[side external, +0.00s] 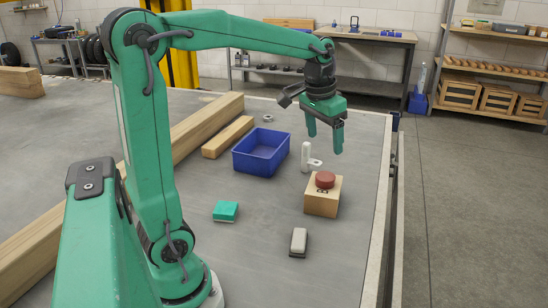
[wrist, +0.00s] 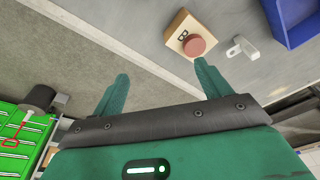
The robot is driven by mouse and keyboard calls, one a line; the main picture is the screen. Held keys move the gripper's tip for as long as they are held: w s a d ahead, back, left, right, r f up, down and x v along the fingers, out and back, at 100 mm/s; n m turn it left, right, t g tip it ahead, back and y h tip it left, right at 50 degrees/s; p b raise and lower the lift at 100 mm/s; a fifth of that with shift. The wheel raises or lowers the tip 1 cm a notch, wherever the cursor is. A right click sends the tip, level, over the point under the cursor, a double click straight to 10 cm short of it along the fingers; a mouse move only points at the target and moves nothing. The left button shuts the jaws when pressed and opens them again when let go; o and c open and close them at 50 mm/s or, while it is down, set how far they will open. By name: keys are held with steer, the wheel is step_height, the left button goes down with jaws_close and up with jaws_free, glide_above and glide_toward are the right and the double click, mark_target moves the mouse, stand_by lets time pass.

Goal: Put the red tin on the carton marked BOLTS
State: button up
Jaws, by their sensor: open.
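The red tin (side external: 325,179) sits upright on top of a small tan carton (side external: 319,204), which stands on the grey bed. Dark lettering shows on the carton beside the tin, too small or too covered to read in full. In the wrist view the red tin (wrist: 195,45) rests on the carton (wrist: 175,25), with a letter like B visible. My gripper (side external: 325,142) is open and empty, apart from the tin and above it in the side view. Its two green fingers (wrist: 161,72) show in the wrist view, the right one close to the tin in the picture.
A white bracket (side external: 306,161) and a blue bin (side external: 261,152) stand behind the carton. A teal block (side external: 226,210) and a grey-white block (side external: 299,241) lie in front. Wooden beams (side external: 228,137) lie left. The bed's edge (side external: 381,200) is to the right.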

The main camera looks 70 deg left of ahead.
steer(key=s+d+f+t, duration=0.1)
steer(key=s+d, duration=0.3)
steer(key=s, duration=0.4)
steer(key=s+d+f+m+t, duration=0.1)
steer(key=s+d+f+t, duration=0.1)
steer(key=s+d, duration=0.3)
steer(key=s, duration=0.3)
steer(key=shift+h, duration=0.3)
